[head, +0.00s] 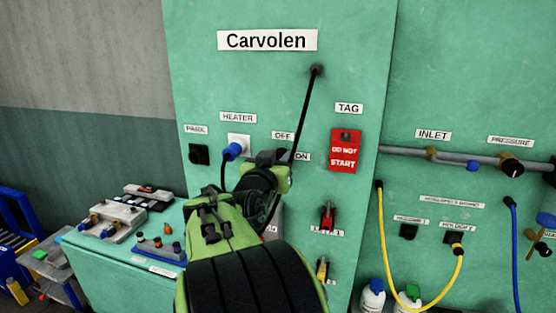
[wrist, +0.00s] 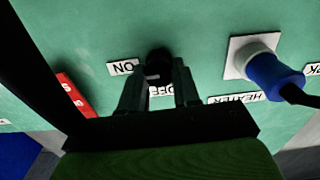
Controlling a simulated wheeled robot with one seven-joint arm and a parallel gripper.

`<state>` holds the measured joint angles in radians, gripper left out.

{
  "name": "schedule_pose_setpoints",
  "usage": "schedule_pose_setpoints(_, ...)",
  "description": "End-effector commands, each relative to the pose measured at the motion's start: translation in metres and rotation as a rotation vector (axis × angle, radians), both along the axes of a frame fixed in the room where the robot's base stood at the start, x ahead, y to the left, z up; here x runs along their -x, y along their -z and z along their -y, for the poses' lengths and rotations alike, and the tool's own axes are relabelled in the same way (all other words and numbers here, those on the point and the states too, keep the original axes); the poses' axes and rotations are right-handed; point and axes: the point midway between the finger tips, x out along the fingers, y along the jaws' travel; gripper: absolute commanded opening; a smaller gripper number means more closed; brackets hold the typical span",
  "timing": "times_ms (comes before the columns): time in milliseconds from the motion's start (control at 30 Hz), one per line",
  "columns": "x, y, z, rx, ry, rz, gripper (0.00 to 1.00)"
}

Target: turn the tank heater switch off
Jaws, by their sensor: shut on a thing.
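The tank heater switch is a round black knob (wrist: 158,60) on the green panel, seen in the wrist view between the ON label (wrist: 124,67) and the OFF label (wrist: 161,91). My gripper (wrist: 159,84) has one finger on each side of the knob and is shut on it. The wrist picture shows the labels upside down. In the head view my gripper (head: 284,160) is at the panel just below the OFF label (head: 283,135) and left of the ON label (head: 303,156). It hides the knob there. I cannot tell which way the knob points.
The heater socket with its blue plug (head: 234,150) and cable is close on the left. A thin dark rod (head: 305,110) slants from the panel down to near my gripper. A red DO NOT START tag (head: 345,150) hangs right. A bench (head: 110,257) stands lower left.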

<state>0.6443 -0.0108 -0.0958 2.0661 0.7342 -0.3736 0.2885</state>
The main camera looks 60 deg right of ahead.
Motion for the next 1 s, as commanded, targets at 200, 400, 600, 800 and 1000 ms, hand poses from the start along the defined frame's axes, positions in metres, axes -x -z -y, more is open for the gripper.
schedule_pose_setpoints(200, -0.0004, 0.0014, 0.0000, 0.015, 0.000, -0.103, 0.01)
schedule_pose_setpoints(400, -0.0010, 0.0018, -0.0002, 0.042, -0.001, -0.268, 0.01)
schedule_pose_setpoints(600, -0.0016, 0.0019, -0.0002, 0.071, -0.001, -0.456, 0.01)
schedule_pose_setpoints(800, -0.0021, 0.0018, -0.0002, 0.100, -0.001, -0.645, 0.01)
schedule_pose_setpoints(1000, -0.0023, 0.0020, -0.0002, 0.129, 0.000, -0.834, 0.01)
